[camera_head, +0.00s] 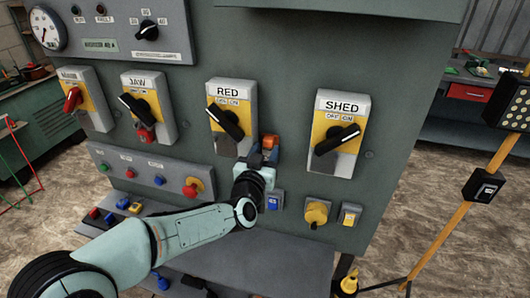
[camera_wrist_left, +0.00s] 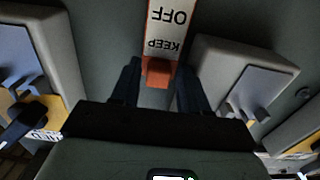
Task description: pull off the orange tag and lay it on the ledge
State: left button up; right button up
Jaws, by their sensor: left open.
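The orange tag (camera_head: 270,142) shows as a small orange piece on the front of the green panel, between the RED and SHED switches. In the left wrist view the tag (camera_wrist_left: 170,38) has a white face reading KEEP OFF, upside down, with an orange end. My left gripper (camera_head: 265,160) is at the tag, open. In the wrist view its two dark fingers (camera_wrist_left: 160,88) stand on either side of the orange end; I cannot tell whether they touch it. The ledge (camera_head: 255,262) is the grey shelf along the panel's foot, partly hidden by my left arm.
The RED switch (camera_head: 230,118) and SHED switch (camera_head: 336,133) flank the tag closely. A yellow knob (camera_head: 316,213) and a blue button (camera_head: 274,200) sit below. Small coloured parts (camera_head: 122,203) lie on the ledge's left end. A yellow post (camera_head: 450,222) stands at right.

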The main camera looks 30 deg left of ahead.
pick_arm(q)
jog(key=c, duration=0.8)
jog(key=shift+s, duration=0.1)
jog(key=shift+b+v, duration=0.6)
jog(key=shift+v, duration=1.9)
